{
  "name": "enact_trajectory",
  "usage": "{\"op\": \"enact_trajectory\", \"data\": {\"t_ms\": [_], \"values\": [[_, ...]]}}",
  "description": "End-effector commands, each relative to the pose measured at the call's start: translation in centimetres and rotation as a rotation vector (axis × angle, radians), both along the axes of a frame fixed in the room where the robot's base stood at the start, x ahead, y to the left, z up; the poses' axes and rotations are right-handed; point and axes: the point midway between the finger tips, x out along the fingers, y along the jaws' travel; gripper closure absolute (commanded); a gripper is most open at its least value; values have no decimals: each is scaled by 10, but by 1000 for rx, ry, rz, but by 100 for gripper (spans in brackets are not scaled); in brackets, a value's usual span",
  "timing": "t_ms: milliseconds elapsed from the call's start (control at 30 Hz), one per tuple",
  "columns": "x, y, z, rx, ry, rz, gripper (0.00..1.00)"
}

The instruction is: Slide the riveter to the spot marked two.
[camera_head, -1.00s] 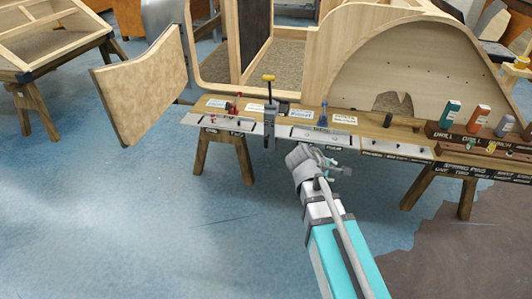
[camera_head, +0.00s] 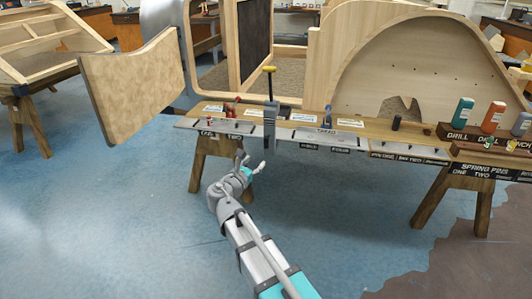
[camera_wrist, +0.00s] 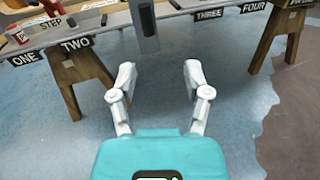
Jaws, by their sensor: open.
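A grey upright tool with a yellow-topped handle (camera_head: 269,115) straddles the front edge of the workbench, right of the label TWO (camera_head: 236,139). It may be the riveter; I cannot tell for sure. In the wrist view its dark grey body (camera_wrist: 145,26) hangs between the labels TWO (camera_wrist: 76,44) and THREE (camera_wrist: 208,14). A small red tool (camera_head: 232,107) stands near labels ONE and TWO. My gripper (camera_head: 251,163) is open and empty, below and in front of the bench edge. In the wrist view its spread fingers (camera_wrist: 160,72) point towards the grey tool, apart from it.
Wooden trestle legs (camera_head: 207,170) stand below. A curved panel (camera_head: 135,80) hangs at left. The floor in front is clear.

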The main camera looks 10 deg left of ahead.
Motion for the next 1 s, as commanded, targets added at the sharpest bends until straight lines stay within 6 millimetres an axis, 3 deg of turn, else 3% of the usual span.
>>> {"op": "enact_trajectory", "data": {"t_ms": [167,633,1000], "values": [[-4,17,-3,-64,-19,34,38],[-2,17,-2,-66,-19,34,38],[32,11,-2,-66,-18,32,38]]}}
